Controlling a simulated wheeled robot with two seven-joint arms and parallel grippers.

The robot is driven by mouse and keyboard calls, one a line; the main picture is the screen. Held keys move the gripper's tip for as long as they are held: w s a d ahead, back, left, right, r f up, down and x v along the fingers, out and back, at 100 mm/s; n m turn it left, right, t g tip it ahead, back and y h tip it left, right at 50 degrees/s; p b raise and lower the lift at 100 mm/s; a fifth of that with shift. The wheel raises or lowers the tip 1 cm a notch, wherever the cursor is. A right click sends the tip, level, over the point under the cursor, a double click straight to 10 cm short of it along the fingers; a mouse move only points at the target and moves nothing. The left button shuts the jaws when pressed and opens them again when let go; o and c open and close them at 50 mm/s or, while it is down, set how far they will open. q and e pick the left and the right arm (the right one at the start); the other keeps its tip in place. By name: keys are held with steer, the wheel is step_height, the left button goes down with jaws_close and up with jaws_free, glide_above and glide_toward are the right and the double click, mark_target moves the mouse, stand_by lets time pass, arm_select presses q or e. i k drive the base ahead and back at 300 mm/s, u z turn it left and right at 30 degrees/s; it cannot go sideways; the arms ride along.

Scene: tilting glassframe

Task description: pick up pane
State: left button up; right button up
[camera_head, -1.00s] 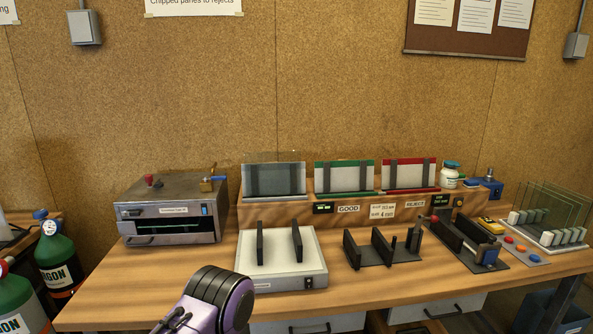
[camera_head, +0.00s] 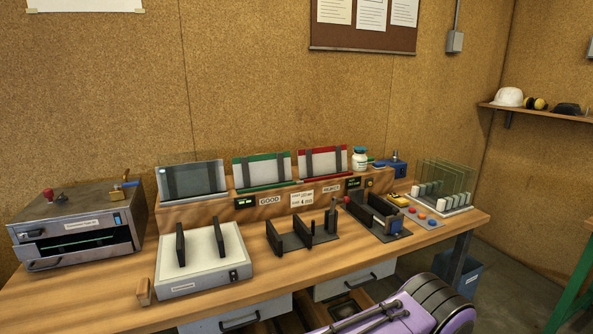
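Several clear glass panes (camera_head: 447,175) stand upright, side by side, in a white slotted rack (camera_head: 458,211) at the right end of the bench. Their edges look greenish and they overlap, so single panes are hard to tell apart. A purple and black link of one of my arms (camera_head: 400,310) shows at the bottom right, in front of the bench. Neither gripper's fingers are in view.
The bench (camera_head: 100,305) also holds a metal oven-like box (camera_head: 80,232), a white plate unit with dark uprights (camera_head: 205,268), dark holders (camera_head: 300,240) and a button panel (camera_head: 422,217). Grey, green and red-edged stands line the back ledge. The front edge is mostly clear.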

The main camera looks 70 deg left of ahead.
mark_target(195, 173)
steer(key=z, duration=0.65)
steer(key=k, duration=1.85)
steer(key=u, duration=1.85)
